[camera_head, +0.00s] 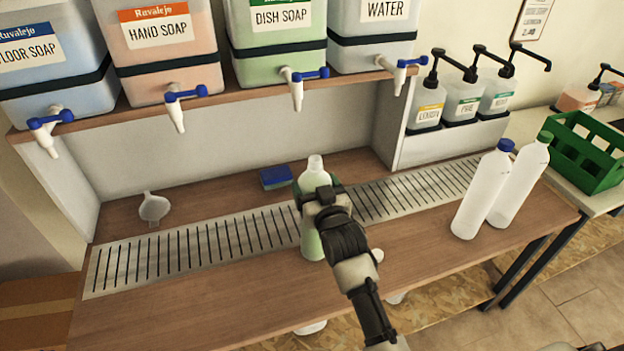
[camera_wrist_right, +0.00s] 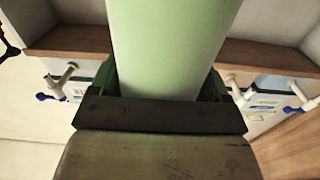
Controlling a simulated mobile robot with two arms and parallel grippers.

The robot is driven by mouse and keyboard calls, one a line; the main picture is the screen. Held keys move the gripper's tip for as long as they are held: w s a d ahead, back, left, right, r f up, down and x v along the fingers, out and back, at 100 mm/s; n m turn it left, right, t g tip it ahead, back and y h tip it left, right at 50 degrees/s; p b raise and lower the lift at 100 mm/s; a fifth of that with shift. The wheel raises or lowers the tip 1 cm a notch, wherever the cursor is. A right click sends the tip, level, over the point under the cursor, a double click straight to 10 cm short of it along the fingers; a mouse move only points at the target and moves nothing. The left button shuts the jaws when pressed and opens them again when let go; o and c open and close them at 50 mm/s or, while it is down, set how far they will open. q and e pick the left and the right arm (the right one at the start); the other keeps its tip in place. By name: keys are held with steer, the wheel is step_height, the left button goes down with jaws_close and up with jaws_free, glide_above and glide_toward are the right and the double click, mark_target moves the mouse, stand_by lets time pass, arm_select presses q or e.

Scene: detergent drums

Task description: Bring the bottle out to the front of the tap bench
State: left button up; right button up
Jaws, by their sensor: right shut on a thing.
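The bottle (camera_head: 312,243) is white at its open neck and green lower down. It stands upright, or nearly so, at the drip grate on the tap bench (camera_head: 190,302), in the middle of the head view. My right gripper (camera_head: 318,194) is shut around its upper body and hides part of it. In the right wrist view the green bottle (camera_wrist_right: 172,45) rises between the two fingers of the right gripper (camera_wrist_right: 165,92). I cannot tell whether its base touches the bench.
Two white bottles, one blue-capped (camera_head: 482,190) and one green-capped (camera_head: 522,185), stand at the bench's right. A funnel (camera_head: 153,208) and a blue sponge (camera_head: 275,178) lie behind the grate (camera_head: 190,248). Drums with taps (camera_head: 297,85) overhang the back. The front left strip is clear.

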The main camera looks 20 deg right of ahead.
steer(key=s+p, duration=0.3)
steer(key=s, duration=0.3)
steer(key=shift+r, duration=0.2)
steer(key=shift+d+f, duration=0.1)
stand_by(0.7)
steer(key=o, duration=1.4)
steer(key=s+b, duration=0.1)
steer(key=s, duration=1)
steer(key=shift+d, duration=0.15)
steer(key=shift+f, duration=0.15)
